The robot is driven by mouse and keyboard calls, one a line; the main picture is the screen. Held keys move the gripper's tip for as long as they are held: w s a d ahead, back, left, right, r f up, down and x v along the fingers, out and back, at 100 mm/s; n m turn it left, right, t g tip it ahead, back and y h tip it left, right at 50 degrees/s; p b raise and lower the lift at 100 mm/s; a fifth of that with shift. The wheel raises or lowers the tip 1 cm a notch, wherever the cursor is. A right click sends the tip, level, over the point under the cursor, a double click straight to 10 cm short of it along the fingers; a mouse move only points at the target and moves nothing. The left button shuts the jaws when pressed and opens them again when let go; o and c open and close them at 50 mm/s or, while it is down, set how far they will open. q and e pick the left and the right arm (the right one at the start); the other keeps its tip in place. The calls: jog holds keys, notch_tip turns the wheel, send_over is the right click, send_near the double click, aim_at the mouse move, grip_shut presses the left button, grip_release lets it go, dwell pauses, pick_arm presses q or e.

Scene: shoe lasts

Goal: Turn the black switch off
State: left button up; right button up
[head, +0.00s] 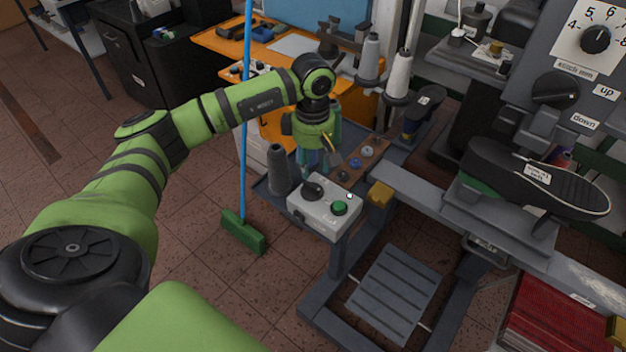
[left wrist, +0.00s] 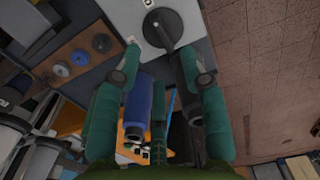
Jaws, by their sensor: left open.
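The black switch (head: 312,190) is a round knob on top of a light grey control box (head: 325,222), beside a green button (head: 339,208). In the left wrist view the black switch (left wrist: 163,28) sits at the top, with its dark handle pointing down the picture. My left gripper (head: 318,163) is above and just behind the box, pointing down. In the left wrist view its teal fingers (left wrist: 162,78) are apart, with nothing gripped, and the switch lies beyond their tips. My right gripper is not in view.
A dark grey cone (head: 279,170) stands left of the box. A brown strip with several round knobs (head: 367,151) lies behind it. A shoe on a last (head: 535,178) is at right. A blue-handled green broom (head: 243,232) stands on the open floor at left.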

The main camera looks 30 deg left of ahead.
aim_at(313, 185)
pick_arm(q)
notch_tip(313, 185, down, 6)
jog(key=shift+r+p, duration=0.15)
jog(key=shift+p, duration=1.1)
jog(key=shift+f, duration=0.55)
grip_shut()
